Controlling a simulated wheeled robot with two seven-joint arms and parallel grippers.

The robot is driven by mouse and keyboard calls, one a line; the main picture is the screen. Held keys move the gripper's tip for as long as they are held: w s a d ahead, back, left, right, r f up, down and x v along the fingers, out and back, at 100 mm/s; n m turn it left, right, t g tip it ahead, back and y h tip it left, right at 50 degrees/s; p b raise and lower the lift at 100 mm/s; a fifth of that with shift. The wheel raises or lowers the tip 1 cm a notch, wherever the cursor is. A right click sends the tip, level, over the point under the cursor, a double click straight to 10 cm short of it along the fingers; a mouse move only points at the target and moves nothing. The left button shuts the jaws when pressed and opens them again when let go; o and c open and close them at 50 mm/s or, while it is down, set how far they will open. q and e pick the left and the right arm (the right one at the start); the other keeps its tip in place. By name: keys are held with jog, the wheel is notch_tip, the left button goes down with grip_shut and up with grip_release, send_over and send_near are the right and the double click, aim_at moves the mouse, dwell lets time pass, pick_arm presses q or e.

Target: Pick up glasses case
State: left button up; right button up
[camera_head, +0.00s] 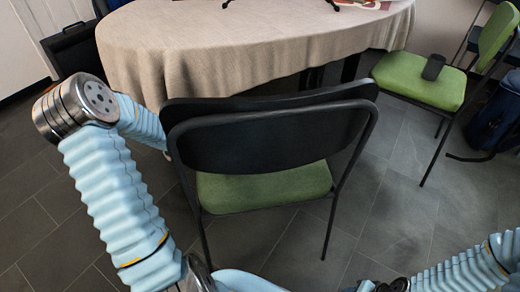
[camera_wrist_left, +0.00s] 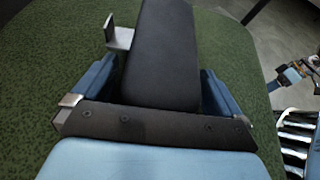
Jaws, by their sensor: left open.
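A dark, elongated case (camera_wrist_left: 165,62), which looks like the glasses case, lies on a green seat (camera_wrist_left: 60,80) in the left wrist view. My left gripper (camera_wrist_left: 158,38) is open around it, with the case between its fingers. The left fingertip shows beside the case; the right fingertip is hidden behind it. Whether the fingers touch the case I cannot tell. In the head view the left gripper and the case are hidden, and my left arm passes behind the near chair's backrest (camera_head: 265,138).
The near chair has a green seat (camera_head: 265,188). A round table with a beige cloth (camera_head: 220,60) stands behind it. A dark blue bag (camera_head: 495,120) is at the right edge. Tiled floor (camera_head: 390,210) lies open between them.

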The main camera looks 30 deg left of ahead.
pick_arm(q)
grip_shut()
dwell(0.5)
